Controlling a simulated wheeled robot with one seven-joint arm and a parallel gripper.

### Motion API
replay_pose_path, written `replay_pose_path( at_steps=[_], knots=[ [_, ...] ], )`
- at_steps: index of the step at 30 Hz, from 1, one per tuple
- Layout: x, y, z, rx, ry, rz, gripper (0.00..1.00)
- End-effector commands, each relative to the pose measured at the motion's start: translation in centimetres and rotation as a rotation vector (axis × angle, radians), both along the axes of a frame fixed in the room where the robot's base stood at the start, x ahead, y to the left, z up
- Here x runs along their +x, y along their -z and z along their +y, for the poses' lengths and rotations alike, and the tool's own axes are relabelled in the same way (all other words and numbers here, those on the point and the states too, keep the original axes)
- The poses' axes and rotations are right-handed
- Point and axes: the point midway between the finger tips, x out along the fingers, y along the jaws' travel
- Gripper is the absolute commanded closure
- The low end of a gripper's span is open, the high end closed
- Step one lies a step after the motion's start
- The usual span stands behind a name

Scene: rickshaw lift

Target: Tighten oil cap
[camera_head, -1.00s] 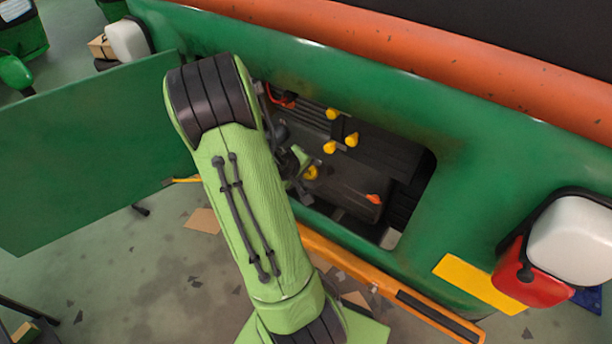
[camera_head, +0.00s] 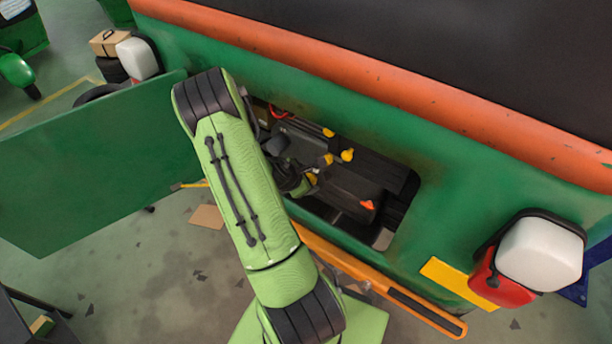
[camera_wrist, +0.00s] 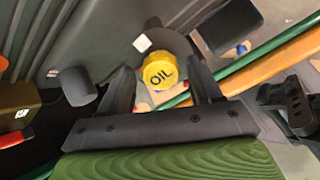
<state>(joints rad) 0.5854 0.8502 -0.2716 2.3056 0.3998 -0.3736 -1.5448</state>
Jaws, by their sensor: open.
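The yellow oil cap (camera_wrist: 160,72), marked "OIL", shows in the wrist view between the two dark fingers of my gripper (camera_wrist: 161,86). The fingers are open, one on each side of the cap, and a gap shows on at least the left side. I cannot tell whether either finger touches it. In the head view my gripper (camera_head: 303,183) reaches into the engine opening, and a bit of yellow (camera_head: 312,178) shows beside it. Most of the cap is hidden there by my gripper.
The green vehicle body (camera_head: 455,190) surrounds the opening. Several other yellow caps (camera_head: 347,155) and an orange one (camera_head: 367,204) sit on the engine. An open green panel (camera_head: 100,165) stands left of my arm. An orange bar (camera_head: 385,278) runs below the opening.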

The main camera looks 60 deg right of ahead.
Motion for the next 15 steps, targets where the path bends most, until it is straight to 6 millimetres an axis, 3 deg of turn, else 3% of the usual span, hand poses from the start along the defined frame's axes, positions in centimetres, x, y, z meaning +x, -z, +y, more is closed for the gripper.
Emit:
replay_pose_path(
  at_steps=[2,11,15],
  knots=[
    [0.0,0.16,0.0,0.0,0.002,-0.001,0.36],
    [0.0,0.18,0.01,0.0,0.003,-0.003,0.82],
    [0.01,0.27,-0.02,-0.004,0.028,-0.024,0.82]
  ],
)
